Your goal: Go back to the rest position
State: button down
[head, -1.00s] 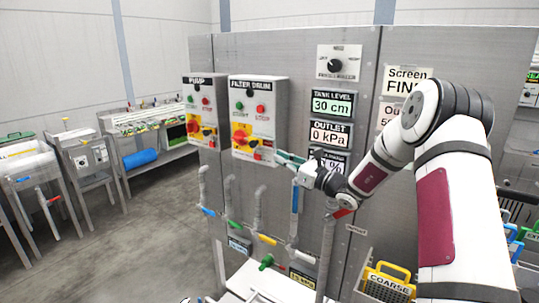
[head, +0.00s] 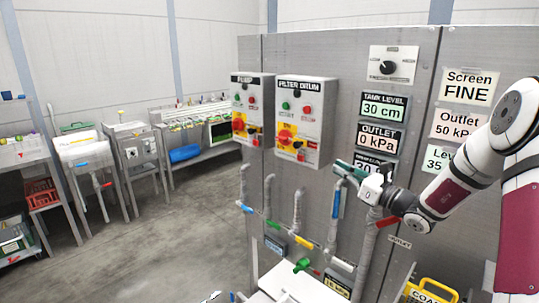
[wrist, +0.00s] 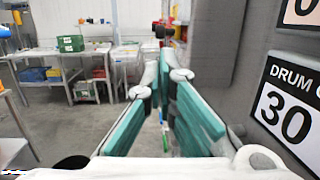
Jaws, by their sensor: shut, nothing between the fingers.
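My gripper (head: 348,169), with green fingers, is shut and empty. In the head view it is raised in front of the grey panel, just right of the lower edge of the FILTER DRUM box (head: 305,120) and below the OUTLET display (head: 381,139). The wrist view shows the green fingers (wrist: 163,118) pointing away from the camera, with nothing held between them. My white and maroon arm reaches in from the right. A display reading DRUM and 30 (wrist: 288,100) stands close at the right of the wrist view.
The grey panel (head: 345,50) stands close beside my gripper. Pipes with coloured valve handles (head: 302,247) run below it. A yellow COARSE basket (head: 430,292) is at the lower right. Tables and sinks (head: 92,155) line the left. The grey floor (head: 165,230) between is clear.

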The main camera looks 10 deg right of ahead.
jog(key=s+a+r+n+g+y, duration=0.1)
jog(key=s+a+r+n+g, duration=0.1)
jog(key=s+a+n+g, duration=0.7)
jog(key=s+a+r+n+g, duration=0.3)
jog(key=s+a+n, duration=0.4)
jog(key=a, duration=0.5)
jog(key=s+d+n+h, duration=0.2)
jog(key=s+n+h, duration=0.1)
jog(key=s, duration=0.4)
jog(key=s+d+n+h, duration=0.2)
jog(key=s+n+h, duration=0.2)
jog(key=s+n, duration=0.2)
jog(key=s+d+r+n+t+h, duration=0.1)
jog(key=s+d+n+h, duration=0.2)
jog(key=s, duration=0.7)
jog(key=shift+s+n+h, duration=0.15)
jog(key=shift+n+h, duration=0.55)
jog(key=shift+n, duration=0.1)
jog(key=shift+r, duration=0.1)
